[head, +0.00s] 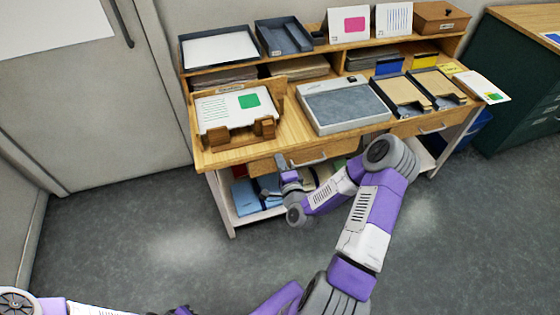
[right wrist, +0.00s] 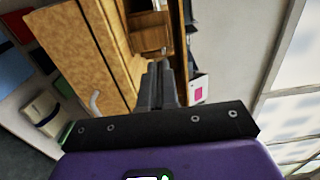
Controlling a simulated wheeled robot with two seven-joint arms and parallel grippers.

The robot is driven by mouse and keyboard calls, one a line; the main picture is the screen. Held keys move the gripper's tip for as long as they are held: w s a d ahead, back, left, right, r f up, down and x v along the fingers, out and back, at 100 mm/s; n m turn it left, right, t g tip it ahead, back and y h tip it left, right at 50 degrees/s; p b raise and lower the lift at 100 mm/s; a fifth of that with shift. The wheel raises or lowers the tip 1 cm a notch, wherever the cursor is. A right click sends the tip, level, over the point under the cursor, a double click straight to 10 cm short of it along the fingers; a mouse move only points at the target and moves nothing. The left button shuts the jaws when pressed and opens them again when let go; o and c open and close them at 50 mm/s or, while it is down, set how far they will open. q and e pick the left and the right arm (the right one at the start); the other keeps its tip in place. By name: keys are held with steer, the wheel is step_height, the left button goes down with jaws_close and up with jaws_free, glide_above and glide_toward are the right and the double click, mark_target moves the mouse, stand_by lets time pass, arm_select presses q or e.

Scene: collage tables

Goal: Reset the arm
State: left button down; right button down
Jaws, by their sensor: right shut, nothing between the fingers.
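My right arm reaches in from the bottom of the head view to the front of the wooden desk (head: 270,130). My right gripper (head: 281,162) is by the front edge of the desk, near the drawer handle (head: 308,161). In the right wrist view my right gripper (right wrist: 157,82) has its fingers together with nothing between them. Whether it touches the desk I cannot tell. Part of my left arm shows at the bottom left of the head view, but its gripper is out of the picture.
On the desk are a wooden stand with a printed card (head: 222,108), a grey-topped device (head: 345,103) and two trays of brown paper (head: 402,91). A shelf below holds blue items (head: 245,196). A green cabinet (head: 520,85) stands right. Floor at left is clear.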

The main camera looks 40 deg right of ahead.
steer(key=shift+s+a, duration=0.15)
steer(key=shift+s, duration=0.15)
steer(key=s+a+f+n+g+y, duration=0.1)
steer(key=a+f+n+g+y, duration=0.35)
steer(key=a+f, duration=0.4)
steer(key=s+a+f+n+g+y, duration=0.25)
steer(key=a+f+n+y, duration=0.3)
steer(key=a, duration=0.55)
steer(key=s+a+f+n+g, duration=0.3)
steer(key=s+a+n+g, duration=0.1)
steer(key=s, duration=0.3)
steer(key=s+a+f+n+g, duration=0.2)
steer(key=s+a+n+g, duration=0.2)
steer(key=s, duration=0.3)
steer(key=shift+s+a+f+n+g+y+p, duration=0.3)
steer(key=shift+s+a+f+n+g+p, duration=0.1)
steer(key=shift+n+g, duration=0.35)
